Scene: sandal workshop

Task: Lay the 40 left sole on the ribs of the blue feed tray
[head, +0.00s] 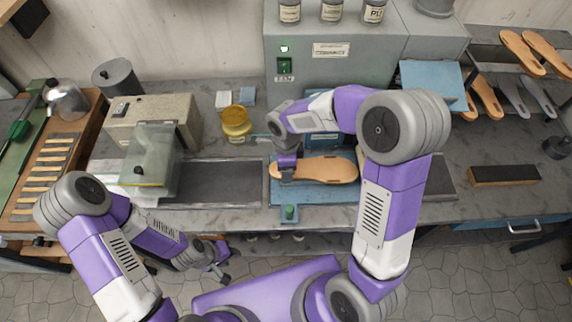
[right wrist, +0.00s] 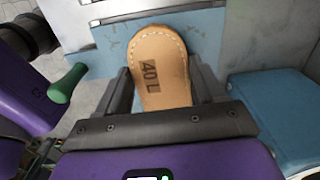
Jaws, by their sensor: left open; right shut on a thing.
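A tan sole (head: 325,169) with light stitching lies lengthwise over the blue feed tray (head: 318,196) in the head view. In the right wrist view the sole (right wrist: 160,50) bears the mark "40 L". My right gripper (head: 287,172) is shut on the sole near its left end, with one finger on each side. I cannot tell whether the sole touches the tray; the ribs under it are hidden. My left gripper (head: 222,264) is open and empty, low in front of the bench edge, away from the tray.
A grey press machine (head: 325,65) stands behind the tray. A small machine (head: 150,150), a yellow pot (head: 236,122) and a dark belt (head: 215,182) are to the left. More soles (head: 520,50) rest on the right rack.

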